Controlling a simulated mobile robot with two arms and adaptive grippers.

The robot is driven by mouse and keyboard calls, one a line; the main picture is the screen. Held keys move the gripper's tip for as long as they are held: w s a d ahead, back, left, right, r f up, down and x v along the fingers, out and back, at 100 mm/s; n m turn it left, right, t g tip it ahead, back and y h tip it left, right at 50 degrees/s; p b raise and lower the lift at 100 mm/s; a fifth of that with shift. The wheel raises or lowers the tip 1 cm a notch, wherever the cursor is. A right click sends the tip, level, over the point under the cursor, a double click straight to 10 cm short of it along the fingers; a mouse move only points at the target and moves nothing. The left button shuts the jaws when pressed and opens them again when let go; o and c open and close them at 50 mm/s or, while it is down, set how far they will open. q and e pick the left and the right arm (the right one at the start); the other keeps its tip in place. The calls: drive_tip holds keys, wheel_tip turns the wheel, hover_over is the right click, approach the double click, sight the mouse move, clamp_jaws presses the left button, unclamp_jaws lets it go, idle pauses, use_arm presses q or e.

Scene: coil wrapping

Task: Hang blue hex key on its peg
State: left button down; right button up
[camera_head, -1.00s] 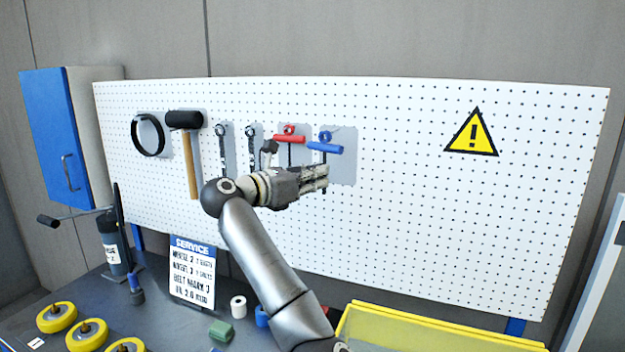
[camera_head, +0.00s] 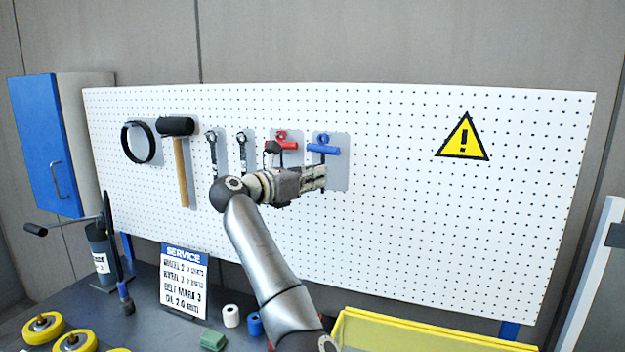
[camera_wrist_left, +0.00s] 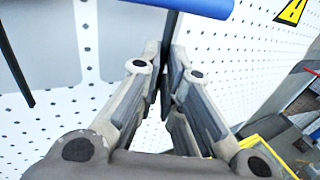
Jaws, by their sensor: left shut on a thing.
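The blue hex key (camera_head: 323,149), a T-handle with a dark shaft, is upright in front of a grey backing plate (camera_head: 339,172) on the pegboard. A small blue ring shape shows just above its handle in the head view. I cannot tell whether the key is on its peg. My left gripper (camera_head: 325,178) is shut on the dark shaft below the handle. The left wrist view shows the blue handle (camera_wrist_left: 203,6) at the top and the shaft (camera_wrist_left: 170,35) between the fingers (camera_wrist_left: 166,85). My right gripper is not in view.
A red hex key (camera_head: 284,145) hangs just left of the blue one. Two wrenches (camera_head: 212,152), a mallet (camera_head: 176,128) and a black ring (camera_head: 138,142) hang further left. The pegboard (camera_head: 400,210) is clear to the right, below a warning sign (camera_head: 463,140). A yellow bin (camera_head: 430,333) stands below.

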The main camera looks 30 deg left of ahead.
use_arm(q)
drive_tip(key=w, duration=0.1)
drive_tip(key=w+p, duration=0.1)
drive_tip(key=shift+w+a, duration=0.3)
drive_tip(key=shift+a, duration=0.05)
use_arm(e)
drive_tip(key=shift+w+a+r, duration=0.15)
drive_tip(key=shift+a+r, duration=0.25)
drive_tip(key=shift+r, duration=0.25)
use_arm(q)
drive_tip(key=shift+f, duration=0.1)
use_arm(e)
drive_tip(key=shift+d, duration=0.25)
use_arm(q)
drive_tip(key=c, duration=1.5)
unclamp_jaws()
